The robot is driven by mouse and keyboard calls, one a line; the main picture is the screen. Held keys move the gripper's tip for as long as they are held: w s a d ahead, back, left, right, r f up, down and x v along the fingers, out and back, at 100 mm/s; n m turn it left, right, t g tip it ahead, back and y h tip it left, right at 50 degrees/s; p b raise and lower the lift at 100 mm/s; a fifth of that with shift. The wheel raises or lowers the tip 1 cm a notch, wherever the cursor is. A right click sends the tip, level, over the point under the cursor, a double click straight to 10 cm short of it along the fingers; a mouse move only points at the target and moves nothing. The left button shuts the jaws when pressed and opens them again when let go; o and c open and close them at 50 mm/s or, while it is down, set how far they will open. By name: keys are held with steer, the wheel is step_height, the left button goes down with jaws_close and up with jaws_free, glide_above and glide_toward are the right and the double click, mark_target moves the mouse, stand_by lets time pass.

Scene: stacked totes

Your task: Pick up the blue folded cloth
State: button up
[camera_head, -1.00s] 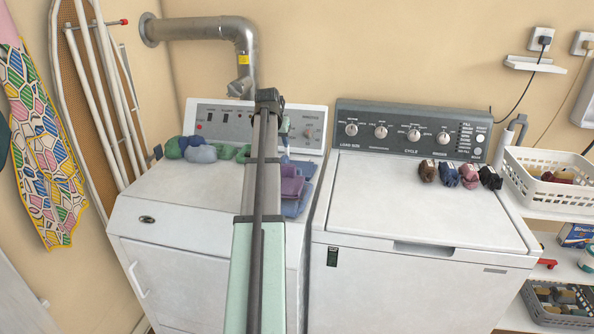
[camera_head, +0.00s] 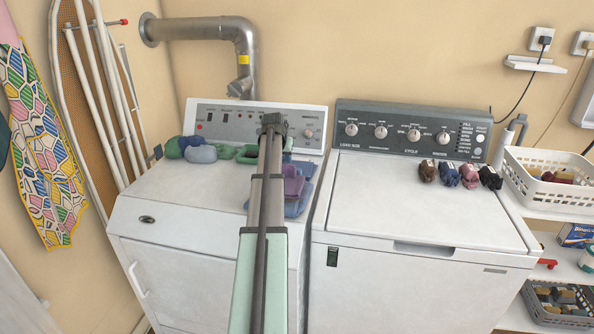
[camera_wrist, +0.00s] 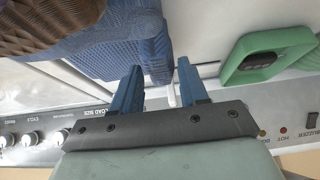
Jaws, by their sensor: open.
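The blue folded cloth (camera_head: 297,207) lies on top of the left machine, right of my arm, with a purple folded cloth (camera_head: 292,187) on it. My arm hides part of the pile. In the wrist view the blue cloth (camera_wrist: 120,45) is ribbed and fills the upper left, beside a brownish-purple ribbed cloth (camera_wrist: 50,20). My gripper (camera_wrist: 158,78) is open, its two blue fingers apart with nothing held between them. The left finger overlaps the cloth's edge in the picture; I cannot tell whether they touch. The head view does not clearly show the fingers.
A green hollow object (camera_wrist: 262,55) is right of the fingers. Blue and green rolled bundles (camera_head: 200,153) lie at the left machine's back, before its control panel (camera_head: 215,118). Several small dark rolls (camera_head: 448,175) lie on the right machine (camera_head: 420,215), whose front top is clear.

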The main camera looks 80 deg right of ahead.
steer(key=shift+d+f, duration=0.3)
steer(key=shift+f, duration=0.2)
jaws_close()
